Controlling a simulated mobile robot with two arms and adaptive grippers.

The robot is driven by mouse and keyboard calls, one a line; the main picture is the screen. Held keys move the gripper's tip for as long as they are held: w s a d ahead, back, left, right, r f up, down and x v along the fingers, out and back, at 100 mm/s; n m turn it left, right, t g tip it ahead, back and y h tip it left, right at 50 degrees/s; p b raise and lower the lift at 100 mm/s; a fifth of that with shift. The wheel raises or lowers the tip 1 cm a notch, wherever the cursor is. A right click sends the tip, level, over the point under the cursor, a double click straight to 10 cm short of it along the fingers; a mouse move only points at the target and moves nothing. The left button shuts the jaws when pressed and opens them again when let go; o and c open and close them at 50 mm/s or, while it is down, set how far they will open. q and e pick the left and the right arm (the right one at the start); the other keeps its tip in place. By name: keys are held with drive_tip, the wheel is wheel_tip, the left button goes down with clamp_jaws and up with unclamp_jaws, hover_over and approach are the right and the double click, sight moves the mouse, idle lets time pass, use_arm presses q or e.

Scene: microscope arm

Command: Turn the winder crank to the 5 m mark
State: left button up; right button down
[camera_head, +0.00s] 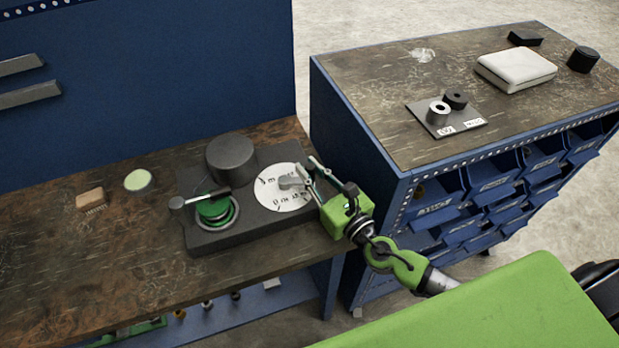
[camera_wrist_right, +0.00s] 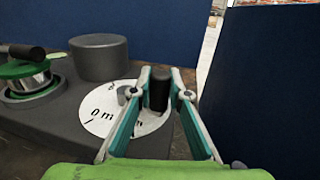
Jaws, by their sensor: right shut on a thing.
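The winder is a dark grey base (camera_head: 240,236) on the wooden bench, with a green spool (camera_head: 213,210) at its left and a white dial (camera_head: 284,200) at its right. A grey crank arm (camera_head: 291,183) lies over the dial and points right. My right gripper (camera_head: 312,173) is at the dial's right edge. In the right wrist view its fingers (camera_wrist_right: 160,80) are closed around an upright black crank handle (camera_wrist_right: 159,92). The dial (camera_wrist_right: 103,116) shows "0 m" there; the other marks are partly hidden or too small to read. My left gripper is not in view.
A dark cylinder (camera_head: 231,156) stands on the winder's back. A brush (camera_head: 91,199) and a pale round disc (camera_head: 138,180) lie on the bench. A blue cabinet (camera_head: 345,130) stands close right of my right gripper.

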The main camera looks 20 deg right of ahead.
drive_tip(key=shift+w+d+n+y, duration=0.1)
drive_tip(key=shift+w+n+y, duration=0.05)
drive_tip(key=shift+n+y, duration=0.2)
drive_tip(key=shift+r, duration=0.1)
drive_tip(key=c, duration=1.9)
unclamp_jaws()
drive_tip(key=shift+s+d, duration=0.1)
drive_tip(key=shift+s, duration=0.3)
drive_tip(key=v, duration=1.1)
drive_tip(key=shift+d, duration=0.1)
